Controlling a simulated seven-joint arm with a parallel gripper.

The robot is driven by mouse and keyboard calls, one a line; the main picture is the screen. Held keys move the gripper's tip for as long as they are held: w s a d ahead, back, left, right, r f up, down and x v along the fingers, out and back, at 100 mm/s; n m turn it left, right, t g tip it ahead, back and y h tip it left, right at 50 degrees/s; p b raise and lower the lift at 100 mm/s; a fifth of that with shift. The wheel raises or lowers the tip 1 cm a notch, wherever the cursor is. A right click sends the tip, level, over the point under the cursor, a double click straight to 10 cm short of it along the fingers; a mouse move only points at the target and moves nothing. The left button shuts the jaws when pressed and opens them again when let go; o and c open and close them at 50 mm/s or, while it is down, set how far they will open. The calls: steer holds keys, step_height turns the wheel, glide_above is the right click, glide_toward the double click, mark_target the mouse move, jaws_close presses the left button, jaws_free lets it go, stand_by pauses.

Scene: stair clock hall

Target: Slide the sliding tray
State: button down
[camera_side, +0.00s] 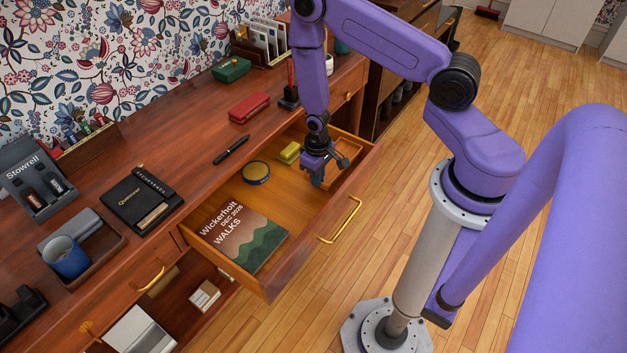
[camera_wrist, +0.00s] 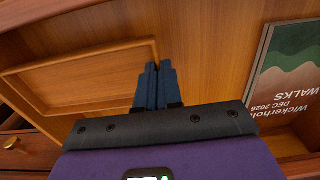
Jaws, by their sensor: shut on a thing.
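The sliding tray is a shallow wooden tray at the right end of the open drawer. In the side view, part of the tray (camera_side: 347,163) shows to the right of my gripper. In the wrist view, the tray (camera_wrist: 60,72) lies left of the fingers, with its raised rim running up to them. My gripper (camera_side: 317,183) reaches down into the drawer at the tray's left edge. In the wrist view, its dark blue fingers (camera_wrist: 157,66) are close together at the tray rim's right end. The fingers hide the exact contact.
The open drawer (camera_side: 283,277) has a brass handle (camera_side: 341,221). Inside lie a Wickerholt Walks book (camera_side: 240,236), a round tin (camera_side: 256,172) and a yellow block (camera_side: 289,152). A pen (camera_side: 231,149) and red case (camera_side: 249,107) lie on the desktop. Bare drawer floor lies between the tray and the book.

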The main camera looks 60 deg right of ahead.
steer(key=shift+d, duration=0.35)
steer(key=c, duration=1.3)
jaws_free()
steer(key=shift+a, duration=0.1)
steer(key=shift+r, duration=0.6)
step_height(320, 180, up, 16)
steer(key=shift+r, duration=0.15)
